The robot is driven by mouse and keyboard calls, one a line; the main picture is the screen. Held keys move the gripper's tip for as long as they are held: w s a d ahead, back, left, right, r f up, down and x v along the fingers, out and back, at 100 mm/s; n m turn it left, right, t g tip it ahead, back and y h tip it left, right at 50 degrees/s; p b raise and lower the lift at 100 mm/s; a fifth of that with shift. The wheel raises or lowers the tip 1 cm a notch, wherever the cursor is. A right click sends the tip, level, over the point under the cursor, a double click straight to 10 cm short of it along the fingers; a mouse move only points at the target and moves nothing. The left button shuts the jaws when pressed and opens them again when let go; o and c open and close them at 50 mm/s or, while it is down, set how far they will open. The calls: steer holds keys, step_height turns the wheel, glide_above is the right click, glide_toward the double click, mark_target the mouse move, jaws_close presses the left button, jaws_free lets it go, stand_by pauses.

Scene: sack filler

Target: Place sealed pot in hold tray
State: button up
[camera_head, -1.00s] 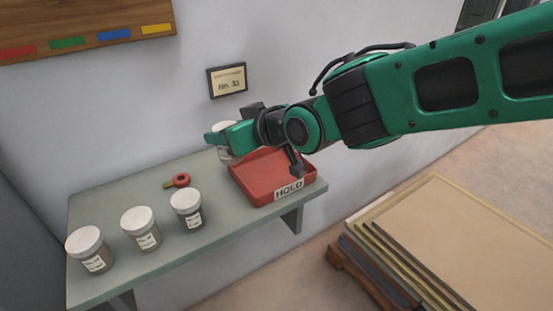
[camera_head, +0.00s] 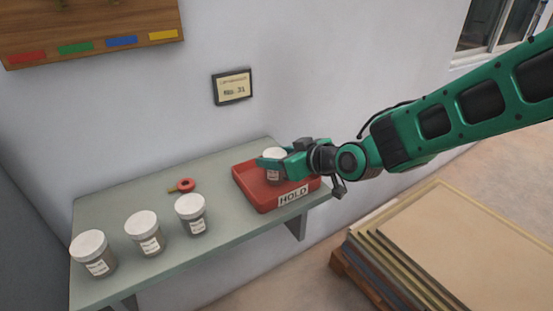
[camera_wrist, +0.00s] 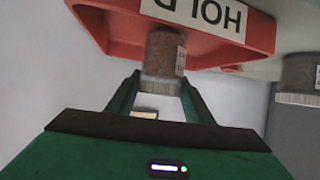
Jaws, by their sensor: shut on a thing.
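A sealed pot (camera_head: 275,173) with a white lid and a grey-brown body is held in my gripper (camera_head: 274,162). In the head view it is upright over the inside of the red hold tray (camera_head: 262,203), which has a HOLD label on its front. I cannot tell whether its base touches the tray floor. In the wrist view the pot (camera_wrist: 164,55) is between the two green fingers of my gripper (camera_wrist: 159,88), with the red tray (camera_wrist: 110,25) behind it. The gripper hides part of the pot in the head view.
Three similar lidded pots (camera_head: 93,256), (camera_head: 146,235) and (camera_head: 191,216) stand on the grey-green shelf (camera_head: 215,250) to the left. A small red ring-like item (camera_head: 185,185) lies behind them. A pallet of stacked sheets (camera_head: 450,250) is at the right.

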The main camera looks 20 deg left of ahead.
steer(key=shift+f, duration=0.25)
steer(key=o, duration=1.1)
steer(key=shift+f, duration=0.1)
steer(key=shift+c, duration=0.2)
steer(key=v, duration=1.2)
steer(key=shift+d, duration=0.1)
